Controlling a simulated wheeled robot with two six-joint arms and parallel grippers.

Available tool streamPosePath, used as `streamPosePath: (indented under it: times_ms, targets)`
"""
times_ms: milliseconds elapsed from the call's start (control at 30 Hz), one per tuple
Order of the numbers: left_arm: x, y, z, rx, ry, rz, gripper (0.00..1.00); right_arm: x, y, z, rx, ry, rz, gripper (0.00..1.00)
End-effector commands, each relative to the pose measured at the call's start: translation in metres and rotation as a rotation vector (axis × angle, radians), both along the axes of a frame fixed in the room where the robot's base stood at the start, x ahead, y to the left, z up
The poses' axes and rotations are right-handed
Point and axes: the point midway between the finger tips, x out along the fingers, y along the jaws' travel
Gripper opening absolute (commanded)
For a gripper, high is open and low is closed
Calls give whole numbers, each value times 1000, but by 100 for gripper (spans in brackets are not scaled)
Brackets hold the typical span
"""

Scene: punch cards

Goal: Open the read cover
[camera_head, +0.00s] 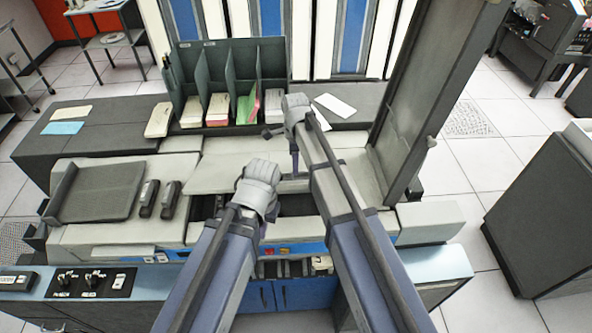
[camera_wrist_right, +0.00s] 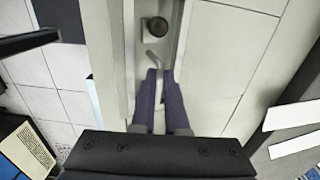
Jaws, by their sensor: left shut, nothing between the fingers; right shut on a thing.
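The card machine (camera_head: 130,232) is a wide, light-grey unit with a blue band along its front. A flat pale panel (camera_head: 215,175) lies level in its middle; I cannot tell for certain whether it is the read cover. My right gripper (camera_head: 295,172) reaches down at the panel's right end. In the right wrist view its purple fingers (camera_wrist_right: 159,75) are shut on a thin bent metal handle (camera_wrist_right: 154,59), beside a dark round knob (camera_wrist_right: 157,27). My left gripper (camera_head: 266,228) is shut and empty, low over the machine's front middle; its fingertips are partly hidden by my arm.
A tall dark upright panel (camera_head: 430,85) stands close to the right of my right arm. A green divided rack (camera_head: 228,75) with card stacks is behind. A dark ribbed tray (camera_head: 98,190) is at left. A dark cabinet (camera_head: 535,215) stands apart at right.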

Motion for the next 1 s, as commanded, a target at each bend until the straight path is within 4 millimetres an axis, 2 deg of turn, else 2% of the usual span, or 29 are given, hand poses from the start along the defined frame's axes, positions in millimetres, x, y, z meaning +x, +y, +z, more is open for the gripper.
streamPosePath:
  times_ms: [33, 100, 500, 533, 767, 1000]
  targets:
    - [0, 0, 9, 0, 0, 1, 0, 11, 0, 9, -1, -11, -1, 0]
    - [0, 0, 12, -1, 0, 3, 0, 14, 0, 12, -1, -13, -2, 0]
    - [0, 0, 12, -1, 0, 4, 0, 17, -1, 12, -3, -14, -2, 0]
    - [0, 0, 12, -1, 0, 4, 0, 17, -1, 12, -3, -14, -2, 14]
    - [0, 0, 12, -1, 0, 3, 0, 16, -1, 12, -2, -12, -1, 40]
    - [0, 0, 13, -1, 0, 3, 0, 14, 0, 12, -1, -9, -1, 41]
